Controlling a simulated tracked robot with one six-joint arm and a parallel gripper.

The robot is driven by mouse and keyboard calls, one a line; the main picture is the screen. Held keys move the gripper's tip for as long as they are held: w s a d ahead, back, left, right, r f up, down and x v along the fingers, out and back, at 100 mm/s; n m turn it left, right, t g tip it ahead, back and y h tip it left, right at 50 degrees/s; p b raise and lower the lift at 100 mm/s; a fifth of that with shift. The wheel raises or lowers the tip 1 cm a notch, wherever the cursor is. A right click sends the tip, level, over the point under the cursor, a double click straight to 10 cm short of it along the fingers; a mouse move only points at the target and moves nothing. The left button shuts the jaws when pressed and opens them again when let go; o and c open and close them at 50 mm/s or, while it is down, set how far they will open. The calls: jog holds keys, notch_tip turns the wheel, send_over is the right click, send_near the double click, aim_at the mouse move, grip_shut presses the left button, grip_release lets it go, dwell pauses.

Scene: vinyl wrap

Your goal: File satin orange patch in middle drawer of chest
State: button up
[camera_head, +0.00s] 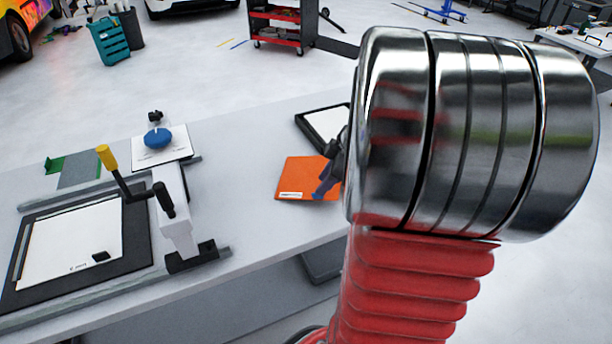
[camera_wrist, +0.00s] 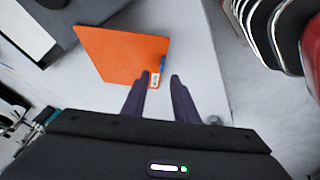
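The satin orange patch (camera_head: 298,172) lies on the grey table near its front edge, with a white label on its near side. It also shows in the wrist view (camera_wrist: 122,52), its label close to my fingertips. My gripper (camera_wrist: 161,77) is open and empty. Its left fingertip overlaps the patch's labelled corner in the picture; the right one is beside the patch. I cannot tell whether they touch. In the head view my gripper (camera_head: 326,182) is partly hidden by my arm. No chest with a middle drawer is clearly visible.
A black-framed white sheet (camera_head: 325,122) lies behind the patch. A dark grey object (camera_head: 322,262) is below the table edge. A red tool cart (camera_head: 278,25) stands far back.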

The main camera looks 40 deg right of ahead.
jog(key=shift+w+f, duration=0.1)
jog(key=shift+f, duration=0.15)
jog(key=shift+x, duration=2.55)
jog(key=shift+a, duration=0.15)
jog(key=shift+c, duration=0.6)
grip_shut()
